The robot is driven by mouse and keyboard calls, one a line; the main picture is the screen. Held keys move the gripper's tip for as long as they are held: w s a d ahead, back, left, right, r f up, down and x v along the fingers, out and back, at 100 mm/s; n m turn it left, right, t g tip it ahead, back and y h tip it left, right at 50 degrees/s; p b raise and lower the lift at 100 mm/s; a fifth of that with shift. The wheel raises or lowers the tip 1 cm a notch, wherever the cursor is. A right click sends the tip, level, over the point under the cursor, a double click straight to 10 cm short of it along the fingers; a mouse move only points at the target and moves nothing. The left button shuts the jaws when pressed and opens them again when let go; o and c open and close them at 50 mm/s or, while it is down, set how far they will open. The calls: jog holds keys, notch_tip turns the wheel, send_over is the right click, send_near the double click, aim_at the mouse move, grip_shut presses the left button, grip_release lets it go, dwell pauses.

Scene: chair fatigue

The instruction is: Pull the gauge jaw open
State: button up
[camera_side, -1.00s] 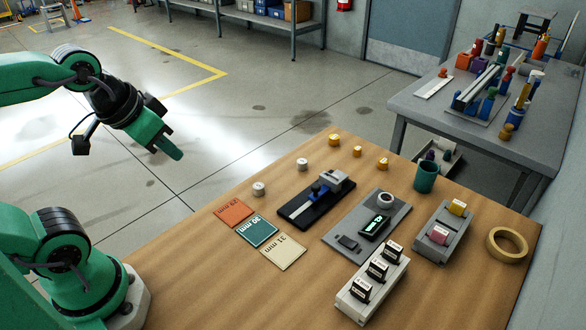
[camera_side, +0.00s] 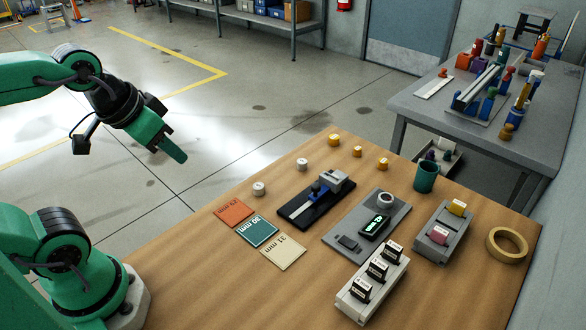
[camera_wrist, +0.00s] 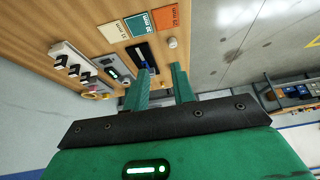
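The gauge (camera_side: 312,207) is a black base with a pale rail, lying on the wooden table. Its blue jaw (camera_side: 318,189) sits on the rail close to the grey block (camera_side: 333,180) at the far end. In the wrist view the gauge's black base (camera_wrist: 136,54) lies beyond my fingertips, and its blue part (camera_wrist: 144,64) is partly hidden by a finger. My gripper (camera_side: 177,148) hangs in the air left of the table, well away from the gauge. In the wrist view my gripper (camera_wrist: 160,78) has its two green fingers apart with nothing between them.
Orange (camera_side: 234,212), teal (camera_side: 257,231) and cream (camera_side: 283,252) cards lie left of the gauge. White and yellow knobs (camera_side: 334,140) stand behind it. A grey display plate (camera_side: 367,226), a block holder (camera_side: 372,284), a green cup (camera_side: 426,177) and a tape roll (camera_side: 507,246) are to the right.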

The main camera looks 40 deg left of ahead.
jog(key=o, duration=0.4)
jog(key=shift+w, duration=0.15)
jog(key=shift+c, duration=0.2)
jog(key=m+g, duration=0.6)
jog(key=m, duration=0.3)
send_over(316, 185)
jog(key=f, duration=1.2)
jog(key=shift+s+a, duration=0.1)
jog(key=shift+s, duration=0.1)
jog(key=shift+w+f, duration=0.2)
jog(key=shift+f, duration=0.2)
jog(key=shift+f, duration=0.1)
jog(key=shift+f, duration=3.8)
